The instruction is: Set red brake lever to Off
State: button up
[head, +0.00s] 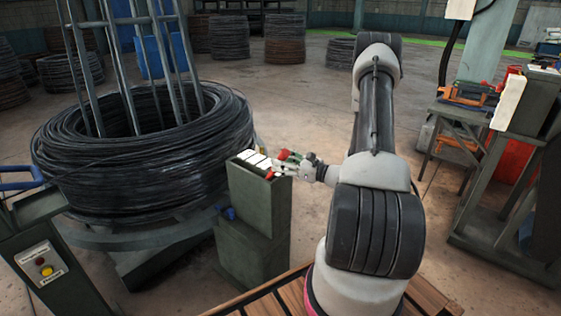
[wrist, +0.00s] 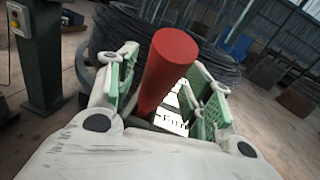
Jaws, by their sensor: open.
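The red brake lever (wrist: 166,68) stands large in the middle of the wrist view, tilted a little to the right, with its lower part between the fingers of my gripper (wrist: 160,90). The fingers are open, with green pads on either side of the lever; I cannot tell whether either one touches it. In the head view my gripper (head: 284,167) is at the top of a green pedestal (head: 258,215), beside red parts there. A white label plate (head: 253,159) lies on the pedestal top.
A large coil of black wire (head: 140,158) on a drum stands left of the pedestal. A control post (head: 45,262) with red and yellow buttons is at the lower left. A green workbench frame (head: 500,165) stands at the right. Wooden slats (head: 270,302) lie in front.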

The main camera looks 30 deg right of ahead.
jog(key=shift+w+a, duration=0.25)
jog(key=shift+w, duration=0.2)
